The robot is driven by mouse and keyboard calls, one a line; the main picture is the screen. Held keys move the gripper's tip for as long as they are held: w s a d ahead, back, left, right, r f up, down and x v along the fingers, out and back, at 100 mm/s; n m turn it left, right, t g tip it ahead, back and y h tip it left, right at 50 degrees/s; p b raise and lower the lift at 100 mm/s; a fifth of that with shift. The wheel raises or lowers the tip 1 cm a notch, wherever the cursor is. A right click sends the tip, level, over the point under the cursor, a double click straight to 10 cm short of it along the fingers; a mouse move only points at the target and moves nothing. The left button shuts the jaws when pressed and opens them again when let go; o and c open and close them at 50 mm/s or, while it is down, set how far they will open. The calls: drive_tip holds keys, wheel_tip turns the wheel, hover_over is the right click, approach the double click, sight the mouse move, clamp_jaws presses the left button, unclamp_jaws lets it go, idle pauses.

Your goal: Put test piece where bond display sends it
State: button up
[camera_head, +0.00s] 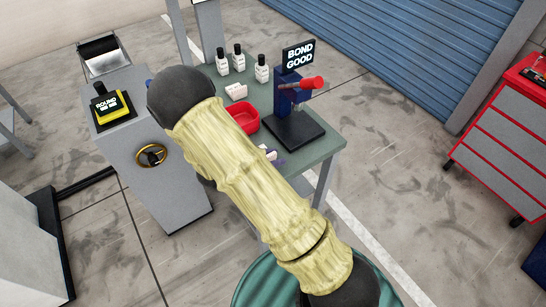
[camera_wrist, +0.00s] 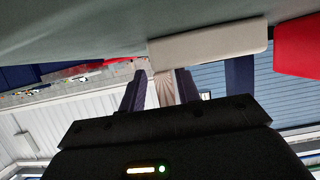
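The bond display (camera_head: 298,56) reads "BOND GOOD" above a blue tester with a red handle (camera_head: 312,83) on the green table (camera_head: 322,147). A red tray (camera_head: 247,118) stands beside it. My gripper (camera_head: 272,157) is low at the table's near side, mostly hidden by my arm, with a small pale piece by it. In the wrist view, the two dark blue fingers (camera_wrist: 161,82) stand apart. A pale stem-like shape (camera_wrist: 163,90) shows between them, and a pale block (camera_wrist: 208,43) lies across just beyond. Contact with the fingers is unclear.
Several white bottles (camera_head: 238,58) and small white pieces (camera_head: 236,91) stand on the table. A grey cabinet (camera_head: 180,185) with a brass wheel and a yellow-edged sign is at left. A red tool chest (camera_head: 505,130) is at right. Floor between is clear.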

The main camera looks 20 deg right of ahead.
drive_tip(key=b+v, duration=0.1)
drive_tip(key=v, duration=1.1)
drive_tip(key=shift+r, duration=0.1)
drive_tip(key=w+d+r+n+t+y, duration=0.1)
drive_tip(key=w+r+n+t+y, duration=0.45)
drive_tip(key=w+y, duration=0.4)
drive_tip(key=s+d+n+g+y, duration=0.1)
drive_tip(key=s+d+n+g, duration=0.1)
drive_tip(key=s, duration=0.4)
drive_tip(key=s+d+r+n+g+y, duration=0.1)
drive_tip(key=s+d+n+g, duration=0.1)
drive_tip(key=s+d+n, duration=0.2)
drive_tip(key=s+d+n+g+y, duration=0.1)
drive_tip(key=s+d+n+g, duration=0.2)
drive_tip(key=s, duration=0.6)
